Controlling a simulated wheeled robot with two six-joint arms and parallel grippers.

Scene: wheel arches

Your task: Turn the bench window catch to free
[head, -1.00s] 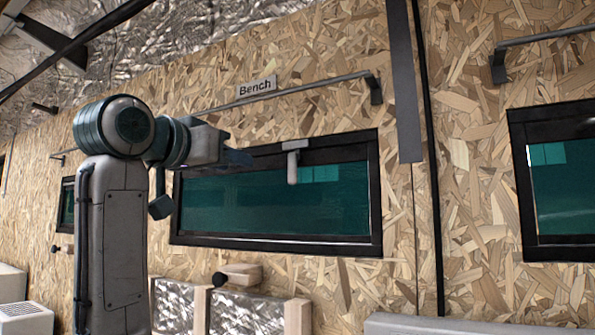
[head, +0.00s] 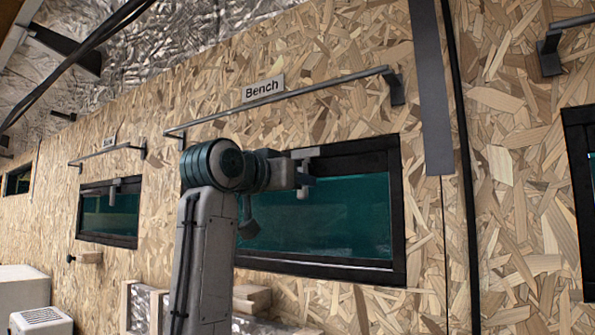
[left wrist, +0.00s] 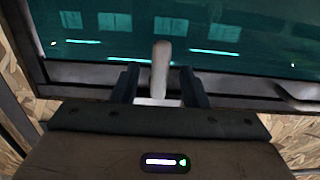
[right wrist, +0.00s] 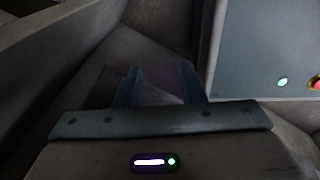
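The bench window (head: 340,222) is a black-framed teal pane under the "Bench" sign (head: 263,89). Its pale grey catch (head: 305,153) sits on the top of the frame; in the head view its handle hangs down, partly hidden by my left gripper (head: 303,178). In the left wrist view the catch's lever (left wrist: 161,62) stands between the two fingers of my left gripper (left wrist: 159,80), with a gap visible on each side. The left gripper is open around it. My right gripper (right wrist: 160,82) is open and empty in the right wrist view, away from the window.
A rail (head: 285,98) runs above the window. A dark vertical strip (head: 432,110) is to its right. Another window (head: 110,212) with its own catch is at the left. Wooden framing (head: 135,305) and a white box (head: 40,320) stand below.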

